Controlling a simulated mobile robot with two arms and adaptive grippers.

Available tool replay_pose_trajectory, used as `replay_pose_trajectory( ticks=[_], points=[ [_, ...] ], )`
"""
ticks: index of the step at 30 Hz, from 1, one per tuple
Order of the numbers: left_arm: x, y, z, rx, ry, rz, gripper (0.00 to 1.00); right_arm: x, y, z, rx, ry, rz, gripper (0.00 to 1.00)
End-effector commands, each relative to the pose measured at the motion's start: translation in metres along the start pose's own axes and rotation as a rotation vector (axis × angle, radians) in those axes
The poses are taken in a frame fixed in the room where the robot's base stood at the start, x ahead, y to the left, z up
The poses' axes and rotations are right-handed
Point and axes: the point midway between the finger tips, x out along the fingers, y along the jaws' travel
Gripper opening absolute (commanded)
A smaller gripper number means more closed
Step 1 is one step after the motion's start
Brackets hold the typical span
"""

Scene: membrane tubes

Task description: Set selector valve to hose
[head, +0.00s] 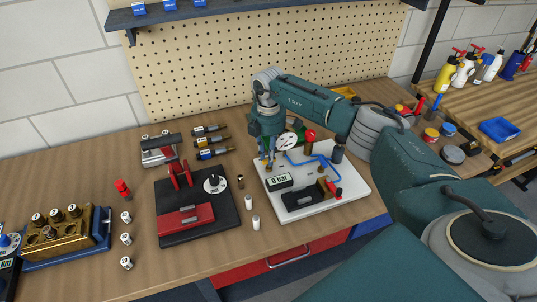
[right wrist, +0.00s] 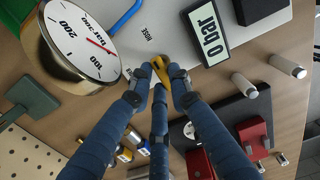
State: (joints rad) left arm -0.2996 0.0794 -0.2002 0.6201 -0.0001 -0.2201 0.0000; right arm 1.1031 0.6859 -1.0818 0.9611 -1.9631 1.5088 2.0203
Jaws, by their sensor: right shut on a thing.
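The selector valve shows in the right wrist view as a small yellow handle (right wrist: 160,69) on the white board (head: 351,187), beside the printed word HOSE. My right gripper (head: 268,163) is at the left back part of that board. In the right wrist view its blue fingers (right wrist: 163,82) close around the yellow handle, which they partly hide. The valve body and its other label are hidden, so I cannot tell its exact setting. My left gripper is not in view.
The board bears a round gauge (right wrist: 82,40), a "0 bar" display (head: 279,181), a blue hose (head: 308,160) and a red knob (head: 310,135). A black base with a red press (head: 185,217) stands left of it. Two white cylinders (head: 256,222) stand between them.

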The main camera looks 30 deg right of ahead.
Motion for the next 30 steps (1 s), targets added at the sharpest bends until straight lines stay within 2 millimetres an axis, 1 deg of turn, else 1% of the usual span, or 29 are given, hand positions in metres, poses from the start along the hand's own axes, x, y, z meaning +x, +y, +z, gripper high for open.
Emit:
replay_pose_trajectory(
  ticks=[8, 9, 11, 12, 20, 23, 26, 30],
  points=[
    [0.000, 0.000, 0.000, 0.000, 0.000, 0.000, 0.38, -0.002, 0.002, 0.000, 0.003, 0.001, 0.006, 0.00],
    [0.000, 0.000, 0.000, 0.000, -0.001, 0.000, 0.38, -0.002, 0.002, 0.000, 0.003, 0.001, 0.006, 0.22],
    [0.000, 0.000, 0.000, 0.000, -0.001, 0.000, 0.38, -0.002, 0.002, 0.000, 0.003, 0.001, 0.006, 0.34],
    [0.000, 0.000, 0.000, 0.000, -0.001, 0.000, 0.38, -0.002, 0.002, 0.000, 0.003, 0.001, 0.005, 0.38],
    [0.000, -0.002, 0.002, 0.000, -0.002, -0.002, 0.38, -0.001, 0.001, 0.000, 0.001, 0.000, 0.002, 0.38],
    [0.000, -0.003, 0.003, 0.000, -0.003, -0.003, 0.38, -0.006, 0.001, 0.000, 0.001, 0.001, 0.003, 0.38],
    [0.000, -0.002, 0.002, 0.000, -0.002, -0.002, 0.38, -0.019, 0.002, 0.000, 0.000, 0.001, 0.005, 0.38],
    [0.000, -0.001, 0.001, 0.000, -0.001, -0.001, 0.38, -0.048, 0.002, 0.000, 0.001, 0.001, 0.007, 0.38]
  ],
)
